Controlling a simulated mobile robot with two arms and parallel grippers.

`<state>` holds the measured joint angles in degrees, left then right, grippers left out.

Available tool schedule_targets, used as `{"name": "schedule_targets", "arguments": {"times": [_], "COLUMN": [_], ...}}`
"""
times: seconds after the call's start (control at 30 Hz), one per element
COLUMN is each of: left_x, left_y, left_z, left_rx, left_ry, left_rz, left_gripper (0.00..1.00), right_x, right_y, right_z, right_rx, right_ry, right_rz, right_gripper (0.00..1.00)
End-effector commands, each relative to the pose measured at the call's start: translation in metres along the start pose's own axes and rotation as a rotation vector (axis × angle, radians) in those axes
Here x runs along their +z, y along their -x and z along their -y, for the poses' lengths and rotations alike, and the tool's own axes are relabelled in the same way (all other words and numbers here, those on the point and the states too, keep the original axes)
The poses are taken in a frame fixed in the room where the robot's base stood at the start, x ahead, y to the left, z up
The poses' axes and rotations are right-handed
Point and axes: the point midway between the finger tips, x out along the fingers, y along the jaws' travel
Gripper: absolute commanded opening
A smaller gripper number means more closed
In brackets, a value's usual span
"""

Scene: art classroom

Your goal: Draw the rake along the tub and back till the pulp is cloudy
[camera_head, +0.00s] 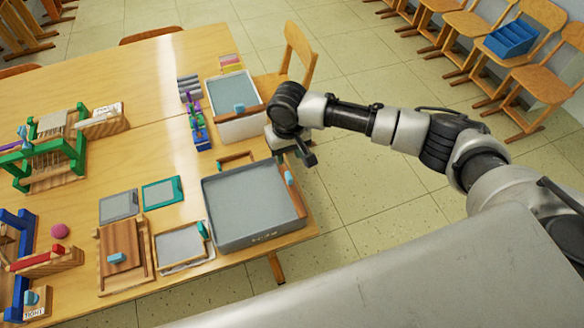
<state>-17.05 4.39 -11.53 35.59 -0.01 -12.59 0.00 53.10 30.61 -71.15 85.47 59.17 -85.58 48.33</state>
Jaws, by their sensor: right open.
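A large grey tub (215,228) with a flat grey surface inside stands at the table's right front corner. A wooden bar with a light blue block (289,178), possibly the rake, lies along its right side. A white tub (240,130) behind it also holds grey content, with a wooden bar and blue block (239,107) across its near side. I cannot tell for certain which is the pulp tub. My right gripper (303,158) is over the table's right edge, beside the grey tub's far right corner, open and apparently empty; its fingers are small and dark. My left gripper is out of view.
Green and grey frames (162,192), a framed screen (181,244) and a wooden press (123,257) lie left of the grey tub. A chair (299,52) stands behind the table's right edge.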

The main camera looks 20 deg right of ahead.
Motion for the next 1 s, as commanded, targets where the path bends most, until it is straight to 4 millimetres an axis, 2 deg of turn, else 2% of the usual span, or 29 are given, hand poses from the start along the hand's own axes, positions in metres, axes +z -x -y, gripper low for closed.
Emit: {"name": "schedule_targets", "arguments": {"times": [0.17,0.6,0.8,1.0], "left_x": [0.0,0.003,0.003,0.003], "left_y": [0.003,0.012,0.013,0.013], "left_z": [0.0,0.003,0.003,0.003], "left_rx": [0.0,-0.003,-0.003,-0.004], "left_ry": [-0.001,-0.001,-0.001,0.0], "left_rz": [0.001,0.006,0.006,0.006], "left_gripper": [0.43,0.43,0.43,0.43], "right_x": [-0.001,-0.001,-0.001,-0.001], "right_y": [-0.011,-0.089,-0.105,-0.106], "right_z": [-0.002,-0.002,-0.003,-0.003], "right_rx": [0.007,0.006,0.006,0.005], "right_ry": [-0.011,-0.009,-0.009,-0.008], "right_rz": [0.007,0.005,0.004,0.003], "right_gripper": [0.4,0.4,0.4,0.4]}}
